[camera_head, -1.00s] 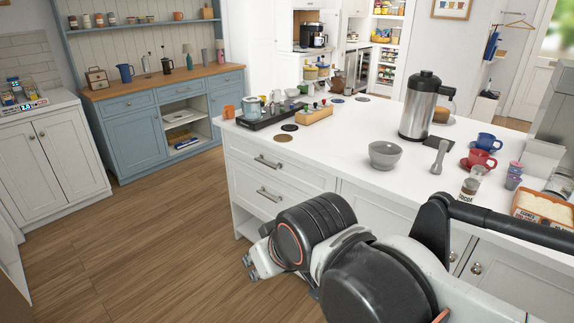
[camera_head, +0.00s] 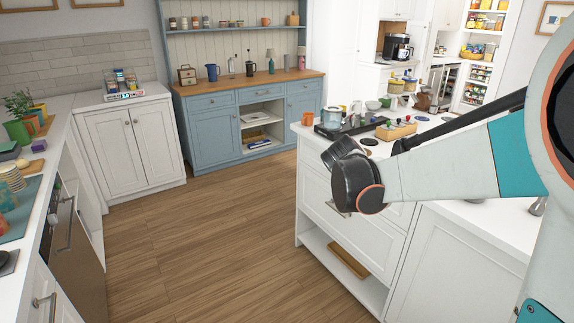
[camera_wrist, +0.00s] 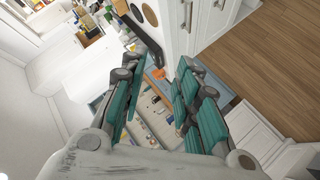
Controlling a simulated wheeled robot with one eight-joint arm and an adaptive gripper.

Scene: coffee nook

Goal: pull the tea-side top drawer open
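The white island (camera_head: 440,250) stands on the right in the head view, with drawer fronts on its left part. The upper drawer front (camera_head: 314,165) looks flush, and its handle is hidden behind my arm. A lower handle (camera_head: 338,209) shows partly below my wrist. In the wrist view, the island front (camera_wrist: 207,25) is at the top with two metal handles, one of them (camera_wrist: 188,15) just beyond the fingertips. My gripper (camera_wrist: 168,62) is open and empty, its teal fingers apart and touching no handle. Its fingers are hidden in the head view.
An open shelf with a wooden board (camera_head: 348,260) lies below the drawers. A black tray (camera_head: 342,128) and wooden box (camera_head: 396,130) stand on the island. The blue hutch (camera_head: 215,138) is at the back. Wooden floor (camera_head: 210,240) is clear between island and left counter.

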